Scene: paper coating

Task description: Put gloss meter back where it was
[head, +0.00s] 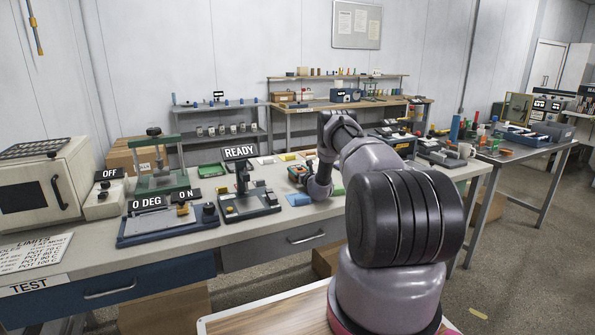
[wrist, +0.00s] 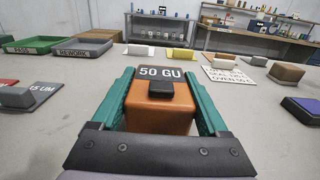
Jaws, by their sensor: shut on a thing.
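The gloss meter (wrist: 160,112) is an orange-brown block with a dark top, a black button and a "50 GU" label. It shows in the middle of the wrist view. My gripper (wrist: 160,76) is shut on it, with a teal finger along each side. The meter is upright; I cannot tell whether its base touches the bench. In the head view my arm reaches over the bench, and the gripper end is small and partly hidden by my own arm.
In the wrist view, green PASS and grey REWORK trays (wrist: 83,48) stand at left. Small blocks and a printed card (wrist: 228,76) lie beyond the meter. A blue pad (head: 299,199) and a READY stand (head: 243,180) are on the bench (head: 270,226).

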